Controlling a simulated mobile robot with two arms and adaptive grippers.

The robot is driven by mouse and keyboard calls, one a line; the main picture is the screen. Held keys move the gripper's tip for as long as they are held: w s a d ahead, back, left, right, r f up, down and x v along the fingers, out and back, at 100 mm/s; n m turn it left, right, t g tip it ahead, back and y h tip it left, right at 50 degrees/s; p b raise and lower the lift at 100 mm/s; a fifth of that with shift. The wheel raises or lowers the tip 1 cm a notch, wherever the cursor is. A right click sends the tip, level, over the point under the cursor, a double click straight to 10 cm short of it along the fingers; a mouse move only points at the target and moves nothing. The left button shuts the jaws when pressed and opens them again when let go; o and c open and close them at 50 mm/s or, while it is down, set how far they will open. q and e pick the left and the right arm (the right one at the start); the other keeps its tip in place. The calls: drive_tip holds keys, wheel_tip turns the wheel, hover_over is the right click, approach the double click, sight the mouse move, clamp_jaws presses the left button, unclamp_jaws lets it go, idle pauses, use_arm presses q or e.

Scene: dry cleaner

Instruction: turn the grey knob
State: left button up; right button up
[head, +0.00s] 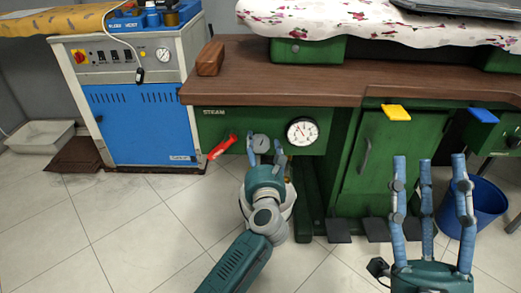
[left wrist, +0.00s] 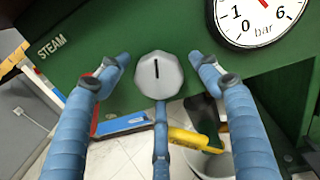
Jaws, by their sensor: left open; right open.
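The grey knob (head: 261,141) is on the green steam panel, between the red lever and the pressure gauge. In the left wrist view the grey knob (left wrist: 159,74) is many-sided, with a black mark pointing straight up. My left gripper (head: 267,150) is right in front of it. In the left wrist view its open fingers (left wrist: 160,72) stand to the left and right of the knob with gaps, and a third finger lies just below it. My right gripper (head: 428,170) is open and empty, in front of the green cabinet at the right.
A red lever (head: 222,147) is left of the knob, and the gauge (head: 302,132) is close on its right. The brown worktop (head: 290,82) overhangs above. A blue bucket (head: 484,205) stands at the right. Tiled floor is clear at the left front.

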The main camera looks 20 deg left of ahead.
use_arm(q)
drive_tip(key=c, duration=1.1)
